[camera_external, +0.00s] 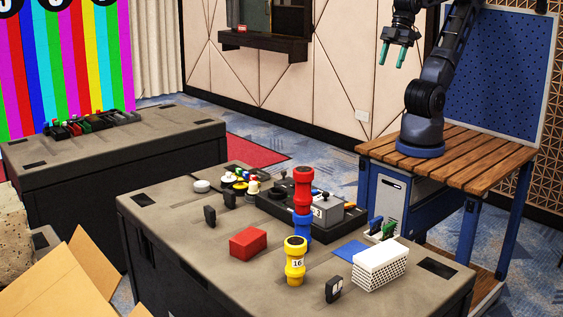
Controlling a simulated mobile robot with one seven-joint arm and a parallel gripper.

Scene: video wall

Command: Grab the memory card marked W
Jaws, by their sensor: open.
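My gripper (392,55) is at the top right, high above the near table and well away from it. Its teal fingers point down, apart, with nothing between them. Small dark upright pieces that could be memory cards stand on the near table: one with a pale label (334,289) at the front, and two plain ones (210,215) (230,198) towards the left.
The near table (180,250) also holds a red block (248,243), a yellow cylinder marked 16 (295,262), a red and blue stack (303,190) and a black console (275,207). A second dark table (120,150) stands back left. An open cardboard box (70,280) is front left.

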